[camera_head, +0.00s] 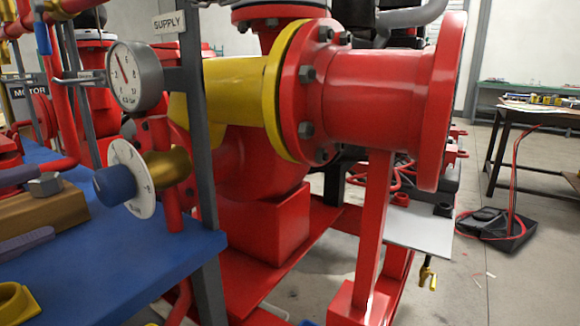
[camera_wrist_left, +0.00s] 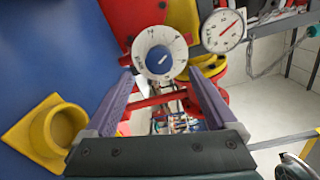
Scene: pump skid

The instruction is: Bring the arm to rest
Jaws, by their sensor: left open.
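My left gripper (camera_head: 42,236) shows at the left edge of the head view as one purple-grey finger above the blue panel. In the left wrist view both fingers of the left gripper (camera_wrist_left: 160,76) are spread apart with nothing between them. Beyond the fingertips is a white dial with a blue knob (camera_head: 115,185), which also shows in the wrist view (camera_wrist_left: 160,60). The gripper looks clear of the knob, but the exact gap is hard to judge. My right gripper is not in view.
A pressure gauge (camera_head: 134,76) hangs on a grey post above the knob. A yellow socket (camera_wrist_left: 64,130) stands on the blue panel (camera_head: 130,260). Red flanged pipework (camera_head: 375,98) fills the middle. Open floor and a dark workbench (camera_head: 530,115) lie at the right.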

